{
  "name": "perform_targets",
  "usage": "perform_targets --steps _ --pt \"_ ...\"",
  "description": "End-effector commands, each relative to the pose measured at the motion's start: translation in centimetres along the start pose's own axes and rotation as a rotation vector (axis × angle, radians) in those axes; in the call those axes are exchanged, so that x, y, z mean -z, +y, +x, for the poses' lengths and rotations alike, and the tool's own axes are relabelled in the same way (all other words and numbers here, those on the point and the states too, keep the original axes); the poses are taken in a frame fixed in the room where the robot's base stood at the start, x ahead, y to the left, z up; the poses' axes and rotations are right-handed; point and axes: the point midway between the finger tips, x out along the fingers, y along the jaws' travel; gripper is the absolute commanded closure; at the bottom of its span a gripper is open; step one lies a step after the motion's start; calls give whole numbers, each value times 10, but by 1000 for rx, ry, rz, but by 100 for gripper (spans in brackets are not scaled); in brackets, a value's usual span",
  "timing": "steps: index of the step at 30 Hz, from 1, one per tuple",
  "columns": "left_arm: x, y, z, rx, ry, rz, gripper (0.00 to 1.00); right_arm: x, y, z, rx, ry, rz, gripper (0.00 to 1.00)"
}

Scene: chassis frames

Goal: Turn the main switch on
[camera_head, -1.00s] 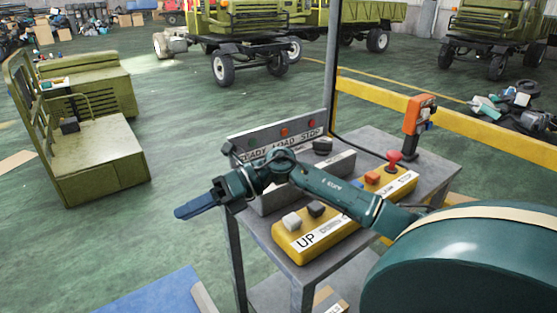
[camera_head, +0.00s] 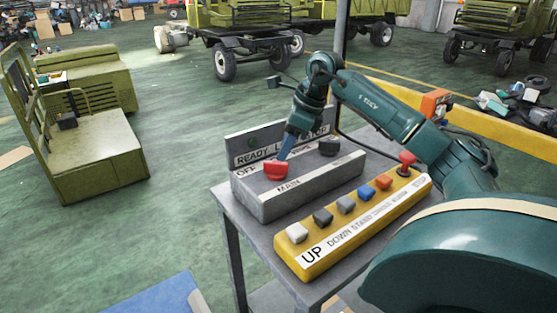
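The grey switch box (camera_head: 310,187) stands on the small metal table and reads MAIN on its front. Its red knob (camera_head: 276,170) is at the left end, beside the word OFF. My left gripper is out of view.
A yellow button box (camera_head: 345,232) with several buttons and a red mushroom button (camera_head: 406,160) lies in front of the switch box. An orange box (camera_head: 435,103) stands behind at the right, near a yellow rail (camera_head: 490,125). Open green floor lies to the left.

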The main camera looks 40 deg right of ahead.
Motion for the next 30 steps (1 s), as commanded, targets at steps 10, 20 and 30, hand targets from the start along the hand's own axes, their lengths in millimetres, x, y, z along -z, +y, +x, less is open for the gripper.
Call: perform_targets --steps 10,20,30 --pt "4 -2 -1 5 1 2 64 0 0 46 -2 0 0 62" --pt "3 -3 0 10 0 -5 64 0 0 49 0 0 0 62" --pt "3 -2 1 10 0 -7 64 0 0 49 0 -1 0 89"
